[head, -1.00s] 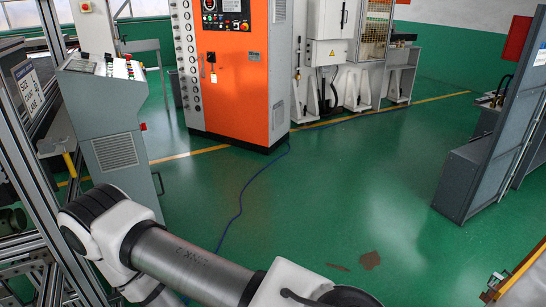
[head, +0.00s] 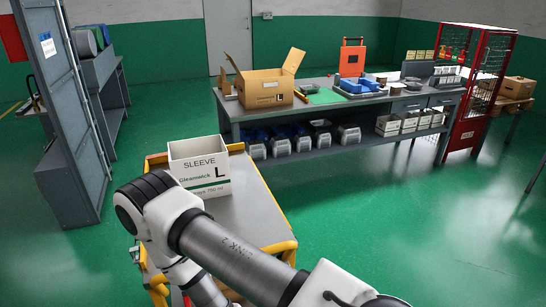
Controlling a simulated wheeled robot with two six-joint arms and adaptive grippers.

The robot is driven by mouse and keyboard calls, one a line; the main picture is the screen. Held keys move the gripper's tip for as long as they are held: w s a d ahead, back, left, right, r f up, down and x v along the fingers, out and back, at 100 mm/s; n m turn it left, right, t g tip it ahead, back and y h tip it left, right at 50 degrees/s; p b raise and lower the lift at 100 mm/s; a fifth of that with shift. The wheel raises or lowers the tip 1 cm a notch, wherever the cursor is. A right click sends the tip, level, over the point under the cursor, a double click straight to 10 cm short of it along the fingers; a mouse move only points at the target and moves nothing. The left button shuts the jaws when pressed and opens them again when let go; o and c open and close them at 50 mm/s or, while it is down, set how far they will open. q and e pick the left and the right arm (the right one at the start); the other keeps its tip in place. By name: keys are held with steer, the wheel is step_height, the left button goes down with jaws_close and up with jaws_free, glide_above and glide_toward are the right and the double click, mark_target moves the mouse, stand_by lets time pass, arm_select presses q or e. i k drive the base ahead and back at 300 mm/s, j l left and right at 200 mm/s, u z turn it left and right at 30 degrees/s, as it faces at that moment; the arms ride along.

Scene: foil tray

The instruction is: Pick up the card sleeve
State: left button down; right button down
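The card sleeve (head: 203,165) is a white open-topped box with "SLEEVE", a large "L" and a green stripe on its front. It stands upright at the far end of a grey-topped cart (head: 256,205) with yellow edges. One of my arms crosses the lower part of the head view in front of the cart and hides part of its top and the sleeve's lower left corner. Neither gripper shows. The sleeve's inside is mostly hidden.
A grey workbench (head: 350,104) behind the cart bears an open cardboard box (head: 265,88), a green mat and tools. Bins line its lower shelf. A grey cabinet (head: 66,120) stands left, a red mesh cage (head: 478,90) right. Green floor is free right of the cart.

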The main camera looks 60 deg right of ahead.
mark_target(200, 166)
steer(key=z, duration=1.35)
steer(key=u, duration=5.65)
steer(key=z, duration=5.65)
steer(key=i+l+z, duration=0.25)
steer(key=l+z, duration=0.2)
steer(key=i+l+z, duration=0.25)
steer(key=z, duration=0.25)
